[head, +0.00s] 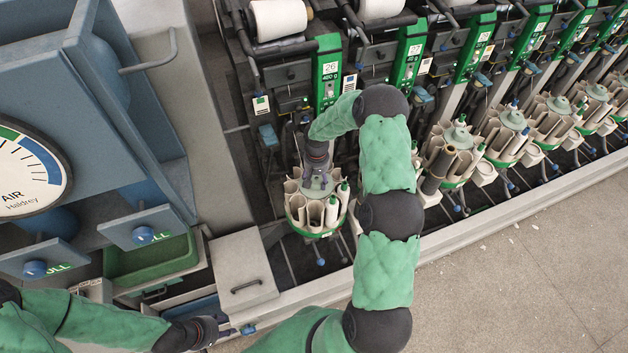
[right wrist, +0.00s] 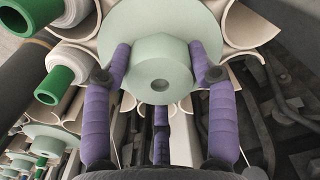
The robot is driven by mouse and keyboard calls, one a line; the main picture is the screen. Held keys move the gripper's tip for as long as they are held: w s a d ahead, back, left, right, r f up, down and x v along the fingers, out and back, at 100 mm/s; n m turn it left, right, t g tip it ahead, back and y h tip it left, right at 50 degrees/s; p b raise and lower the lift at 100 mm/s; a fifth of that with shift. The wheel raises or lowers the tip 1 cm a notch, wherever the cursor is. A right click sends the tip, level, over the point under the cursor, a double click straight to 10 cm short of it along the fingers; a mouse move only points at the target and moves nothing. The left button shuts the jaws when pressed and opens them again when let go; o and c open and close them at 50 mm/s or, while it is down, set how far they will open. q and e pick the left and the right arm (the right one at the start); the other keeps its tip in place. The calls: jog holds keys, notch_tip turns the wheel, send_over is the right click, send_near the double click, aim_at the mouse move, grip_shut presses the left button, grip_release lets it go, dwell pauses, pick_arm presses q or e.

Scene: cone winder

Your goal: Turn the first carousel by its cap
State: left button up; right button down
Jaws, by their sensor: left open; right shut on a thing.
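The first carousel (head: 296,209) stands below the green panel marked 26 in the head view, with cream pockets around a pale green top. Its cap (right wrist: 160,72) is a pale green hexagonal knob in the middle of the right wrist view. My right gripper (right wrist: 165,65) is shut on the cap, with purple fingers on its left and right sides; in the head view the gripper (head: 317,178) comes down on the carousel from above. White bobbins with green ends (right wrist: 62,85) sit in some pockets. My left gripper (head: 226,329) is open and empty at the bottom, away from the carousel.
More carousels (head: 505,135) stand in a row to the right under green panels. A pale box with a handle (head: 242,268) stands nearby.

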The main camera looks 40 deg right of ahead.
jog(key=shift+n, duration=0.4)
jog(key=shift+c, duration=1.8)
grip_release()
jog(key=shift+r, duration=0.1)
notch_tip(320, 180, up, 12)
jog(key=shift+f, duration=0.2)
